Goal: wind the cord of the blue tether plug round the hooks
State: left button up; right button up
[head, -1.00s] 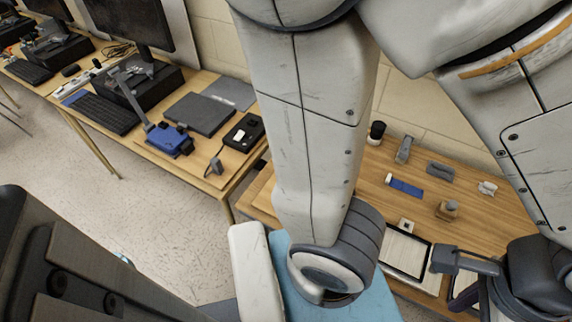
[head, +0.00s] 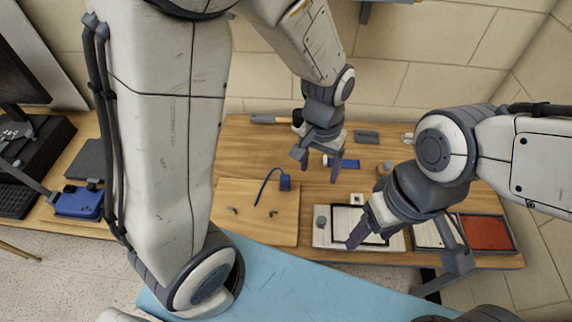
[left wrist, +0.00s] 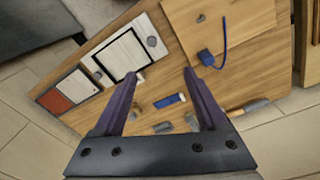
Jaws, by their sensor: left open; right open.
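The blue tether plug (head: 285,182) stands on the light wooden board (head: 222,190). Its blue cord (head: 265,184) arches from the plug to the left and down towards the board. Two small dark hooks (head: 232,210) (head: 272,213) stick up from the board in front of the plug. The left wrist view also shows the plug (left wrist: 206,57), cord (left wrist: 224,32) and one hook (left wrist: 200,18). My left gripper (head: 319,172) is open and empty, above the table right of the plug. My right gripper (head: 408,247) is open and empty over the trays at the right.
A tray with a white sheet and black frame (head: 322,241) and a red-bottomed tray (head: 487,233) stand along the front right. A blue strip (head: 348,164), a grey block (head: 367,136) and other small parts lie behind. A light blue surface (head: 300,285) is in the foreground.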

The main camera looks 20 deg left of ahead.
aim_at(285, 177)
pick_arm(q)
jog(key=w+a+f+n, duration=0.1)
jog(key=w+a+f, duration=0.2)
jog(key=f, duration=0.2)
jog(key=w+a+f+n, duration=0.2)
jog(key=a+f, duration=0.2)
jog(key=f, duration=0.2)
jog(key=w+a+f+n+p, duration=0.1)
jog(key=w+a+f+n, duration=0.1)
jog(key=f, duration=0.4)
jog(key=shift+w+a+f, duration=0.15)
jog(key=shift+w+a, duration=0.7)
jog(key=shift+a, duration=0.1)
jog(key=f, duration=0.1)
jog(key=f+p, duration=0.1)
jog(key=f, duration=0.1)
jog(key=f+p, duration=0.1)
jog(key=f, duration=0.1)
jog(key=shift+a, duration=0.25)
jog(key=shift+w+f, duration=0.1)
jog(key=shift+f, duration=0.45)
grip_shut()
